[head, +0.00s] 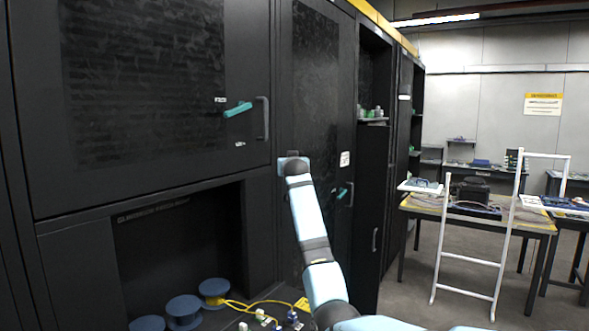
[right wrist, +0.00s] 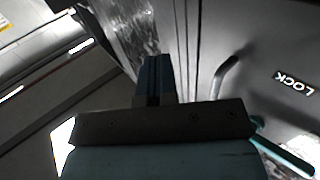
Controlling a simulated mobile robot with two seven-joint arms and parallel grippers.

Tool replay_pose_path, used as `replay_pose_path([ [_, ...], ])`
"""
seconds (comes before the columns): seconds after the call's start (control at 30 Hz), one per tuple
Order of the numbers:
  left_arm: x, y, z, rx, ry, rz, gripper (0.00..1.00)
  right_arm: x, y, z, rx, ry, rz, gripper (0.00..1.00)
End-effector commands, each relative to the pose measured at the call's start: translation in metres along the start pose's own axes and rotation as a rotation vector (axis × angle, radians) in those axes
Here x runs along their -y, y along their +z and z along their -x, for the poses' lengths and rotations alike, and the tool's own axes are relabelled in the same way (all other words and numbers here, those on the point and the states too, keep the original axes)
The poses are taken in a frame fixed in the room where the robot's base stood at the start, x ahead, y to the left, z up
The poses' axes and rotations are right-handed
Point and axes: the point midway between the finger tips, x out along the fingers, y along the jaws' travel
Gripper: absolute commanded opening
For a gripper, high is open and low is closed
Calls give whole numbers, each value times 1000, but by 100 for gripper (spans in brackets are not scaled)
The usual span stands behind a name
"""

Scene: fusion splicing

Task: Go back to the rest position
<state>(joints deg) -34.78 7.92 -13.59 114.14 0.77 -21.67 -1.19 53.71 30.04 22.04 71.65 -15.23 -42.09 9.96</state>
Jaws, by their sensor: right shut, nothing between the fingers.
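My right arm rises from the bottom of the head view, and its gripper (head: 293,156) is in front of the dark cabinets, near the seam between two doors. In the right wrist view the gripper (right wrist: 155,80) has its dark fingers together with nothing between them. A grey door handle (right wrist: 228,85), a LOCK label (right wrist: 295,82) and a teal lever (right wrist: 285,148) lie to the right of the fingers there. A gap shows between fingers and handle. My left gripper is not in view.
The near cabinet door (head: 150,100) carries a teal lever (head: 238,109) and a grey handle (head: 262,118). Blue spools (head: 184,309) and yellow cable (head: 238,305) lie low in front. A white frame (head: 467,258) and a loaded table (head: 425,208) stand at right, with open floor before them.

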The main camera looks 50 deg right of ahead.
Motion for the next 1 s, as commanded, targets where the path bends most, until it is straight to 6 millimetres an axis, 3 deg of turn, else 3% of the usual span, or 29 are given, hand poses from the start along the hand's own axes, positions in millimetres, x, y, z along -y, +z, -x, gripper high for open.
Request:
replay_pose_path([
  [0.4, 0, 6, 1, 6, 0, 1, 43, -8, 1, 8, 2, -1, 2, 0],
  [0.53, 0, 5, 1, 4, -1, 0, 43, 10, 27, 19, 30, -23, 42, 0],
  [0.67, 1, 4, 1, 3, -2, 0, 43, 48, 88, 51, 100, -78, 134, 0],
  [0.77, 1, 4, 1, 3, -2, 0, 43, 79, 147, 90, 174, -137, 216, 0],
  [1.0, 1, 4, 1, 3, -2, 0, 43, 127, 282, 206, 364, -289, 385, 0],
])
